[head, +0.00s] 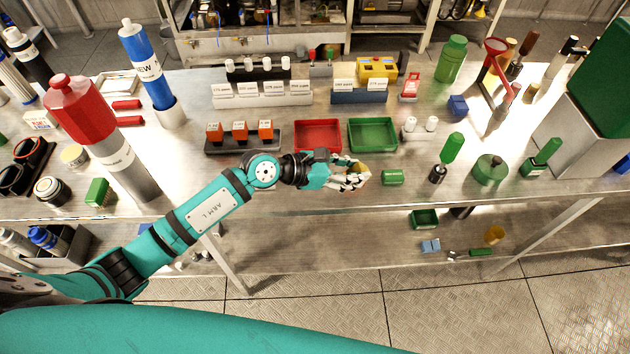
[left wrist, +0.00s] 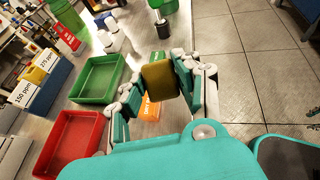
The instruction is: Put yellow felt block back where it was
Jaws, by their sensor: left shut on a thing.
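My left gripper (head: 354,178) is over the front part of the bench, just in front of the red and green trays. It is shut on the yellow felt block (left wrist: 160,80), which sits between its fingers in the left wrist view. In the head view the yellow block (head: 364,170) is mostly hidden by the fingers. An orange thing with white lettering (left wrist: 150,108) shows below the block in the left wrist view, partly covered. My right gripper is not in view.
A red tray (head: 318,122) and a green tray (head: 398,134) stand behind the gripper. Orange blocks in a dark rack (head: 215,147) stand to the left. A lower shelf (head: 330,240) holds small items.

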